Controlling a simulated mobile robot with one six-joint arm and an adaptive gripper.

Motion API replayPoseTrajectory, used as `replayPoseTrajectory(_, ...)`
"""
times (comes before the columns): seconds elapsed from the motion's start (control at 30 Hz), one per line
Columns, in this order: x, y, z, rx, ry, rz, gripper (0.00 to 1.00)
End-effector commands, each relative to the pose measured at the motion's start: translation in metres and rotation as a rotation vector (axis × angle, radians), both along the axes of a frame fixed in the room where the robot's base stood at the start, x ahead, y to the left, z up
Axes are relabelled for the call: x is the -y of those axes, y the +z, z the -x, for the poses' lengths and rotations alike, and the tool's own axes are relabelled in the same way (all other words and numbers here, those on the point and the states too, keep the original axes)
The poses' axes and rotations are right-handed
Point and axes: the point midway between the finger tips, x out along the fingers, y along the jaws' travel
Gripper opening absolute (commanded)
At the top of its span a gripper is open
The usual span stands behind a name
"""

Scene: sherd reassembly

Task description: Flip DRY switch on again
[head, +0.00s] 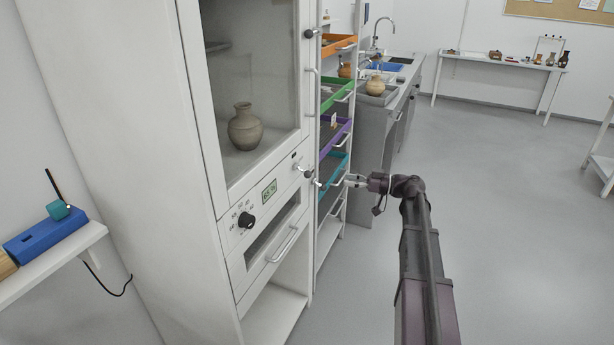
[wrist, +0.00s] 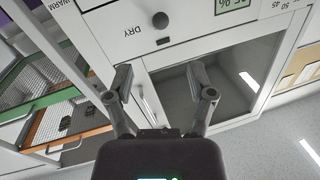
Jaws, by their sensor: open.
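The DRY switch shows in the wrist view as a dark ball-ended lever (wrist: 160,20) on the white cabinet panel, beside the printed word DRY. In the head view the same dark knob (head: 308,174) sits at the panel's right edge. Which way the lever is thrown is hard to tell. My gripper (wrist: 160,82) is open and empty, its two fingers apart below the lever in the wrist view. In the head view my gripper (head: 338,183) is just right of the knob, apart from it.
The cabinet (head: 150,150) has a glass door with a jar (head: 245,127) inside, a dial (head: 246,220) and a green display (head: 269,191). A rack of coloured trays (head: 335,135) stands close behind my gripper.

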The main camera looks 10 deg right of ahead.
Motion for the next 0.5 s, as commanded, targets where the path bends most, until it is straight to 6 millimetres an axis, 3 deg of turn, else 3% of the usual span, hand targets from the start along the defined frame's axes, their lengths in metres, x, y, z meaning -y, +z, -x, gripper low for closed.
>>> replayPoseTrajectory(0.5,-0.058,0.000,-0.027,0.000,0.001,0.001,0.70)
